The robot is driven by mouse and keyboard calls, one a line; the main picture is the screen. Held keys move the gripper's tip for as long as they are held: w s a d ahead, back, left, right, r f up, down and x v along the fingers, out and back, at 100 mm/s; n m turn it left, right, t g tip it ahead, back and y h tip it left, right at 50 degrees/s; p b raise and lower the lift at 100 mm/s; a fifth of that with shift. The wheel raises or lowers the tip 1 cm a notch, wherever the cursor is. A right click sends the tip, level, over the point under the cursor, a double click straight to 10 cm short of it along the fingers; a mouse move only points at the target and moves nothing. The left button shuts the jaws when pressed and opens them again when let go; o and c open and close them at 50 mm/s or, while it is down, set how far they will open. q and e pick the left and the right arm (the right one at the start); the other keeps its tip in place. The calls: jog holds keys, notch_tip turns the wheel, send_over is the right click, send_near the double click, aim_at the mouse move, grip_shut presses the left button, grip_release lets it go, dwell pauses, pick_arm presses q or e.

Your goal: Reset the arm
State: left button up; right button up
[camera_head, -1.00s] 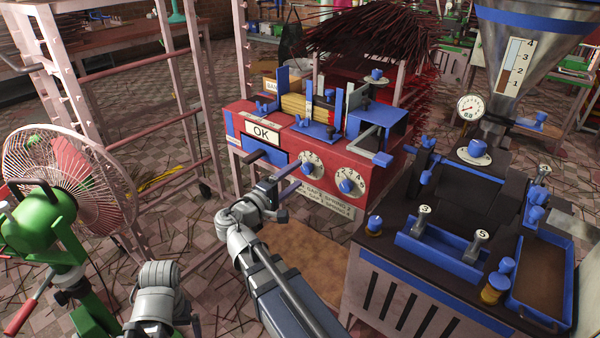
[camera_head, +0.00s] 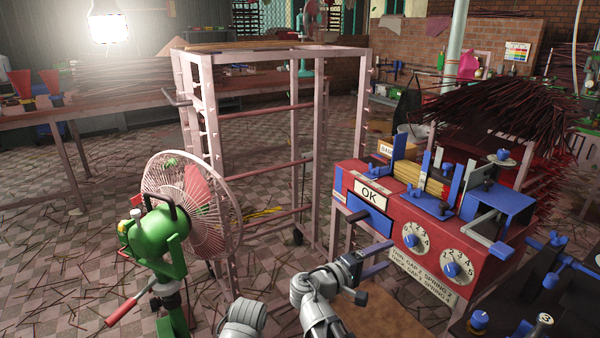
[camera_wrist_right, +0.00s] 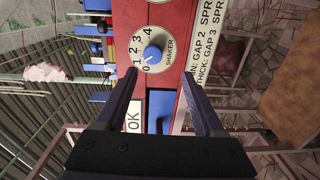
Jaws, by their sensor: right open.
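My right gripper (camera_head: 391,254) is open and empty, in front of the red machine (camera_head: 405,212) near its OK sign and blue panel. In the right wrist view the open gripper (camera_wrist_right: 162,77) has its two dark fingers apart, with the white SHAKER dial (camera_wrist_right: 154,48) and its blue knob seen beyond the tips. My right arm comes up from the bottom of the head view. My left gripper is not in view.
A green-bodied fan (camera_head: 155,240) stands at left, with a pale pink metal rack (camera_head: 307,150) behind it. Thin dark sticks (camera_head: 495,110) are heaped behind the red machine. A dark machine (camera_head: 555,290) with blue parts is at lower right.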

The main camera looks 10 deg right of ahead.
jog(key=s+a+f+m+g+y, duration=0.1)
jog(key=s+a+f+g+y, duration=0.1)
jog(key=a+f+y, duration=0.35)
jog(key=s+a+f+g+y, duration=0.1)
jog(key=s+a+f+y, duration=0.15)
jog(key=f, duration=0.55)
jog(key=s+a+f+g+y, duration=0.2)
jog(key=s+a+f+y, duration=0.1)
jog(key=a, duration=0.4)
jog(key=s+a+f+g+y, duration=0.1)
jog(key=s+a+f+y, duration=0.3)
jog(key=s+a, duration=0.2)
jog(key=shift+a+f+g, duration=0.25)
jog(key=shift+a+g, duration=0.15)
jog(key=shift+a, duration=0.25)
jog(key=shift+s, duration=0.1)
